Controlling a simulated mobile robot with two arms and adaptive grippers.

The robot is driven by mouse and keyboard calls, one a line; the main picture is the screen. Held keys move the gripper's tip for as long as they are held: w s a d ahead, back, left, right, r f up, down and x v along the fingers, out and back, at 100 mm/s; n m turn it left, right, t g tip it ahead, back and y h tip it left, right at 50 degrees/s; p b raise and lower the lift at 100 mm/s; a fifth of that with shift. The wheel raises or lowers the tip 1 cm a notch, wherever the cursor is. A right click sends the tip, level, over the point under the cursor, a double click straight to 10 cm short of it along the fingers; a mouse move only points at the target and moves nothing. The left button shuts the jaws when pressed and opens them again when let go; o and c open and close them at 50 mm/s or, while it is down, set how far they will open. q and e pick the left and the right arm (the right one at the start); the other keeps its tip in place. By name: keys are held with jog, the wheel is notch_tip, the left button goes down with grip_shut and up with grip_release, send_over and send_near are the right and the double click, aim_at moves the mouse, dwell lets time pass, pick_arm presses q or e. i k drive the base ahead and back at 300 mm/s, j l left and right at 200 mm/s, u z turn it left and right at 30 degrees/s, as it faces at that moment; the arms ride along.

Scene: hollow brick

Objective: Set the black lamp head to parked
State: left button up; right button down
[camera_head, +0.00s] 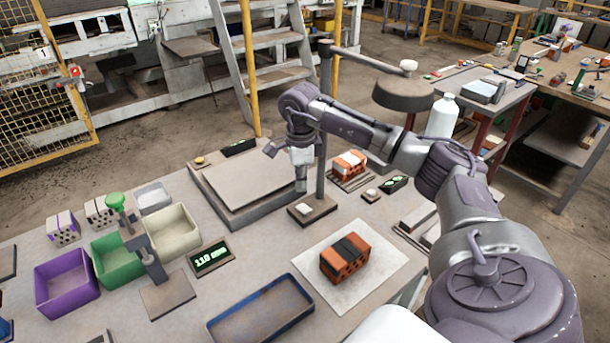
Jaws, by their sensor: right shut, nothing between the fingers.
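The lamp head (403,95) is a dark round shade with a white knob (408,65) on top. It hangs at the end of a thin bar from a dark upright post (325,80), out to the right of the post. The post stands on a small dark base (312,210) on the table. My right gripper (301,187) is shut and empty, pointing down just left of the post, well away from the lamp head. My right arm crosses in front of part of the post. My left gripper is not in view.
The table (225,285) holds a flat grey platform (245,180), an orange brick with a black band (345,258) on a pale sheet, a blue tray (262,310), and purple (67,282), green (118,258) and cream bins (173,232). A white bottle (441,115) stands behind my arm.

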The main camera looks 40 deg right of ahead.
aim_at(399, 90)
jog(key=k, duration=1.5)
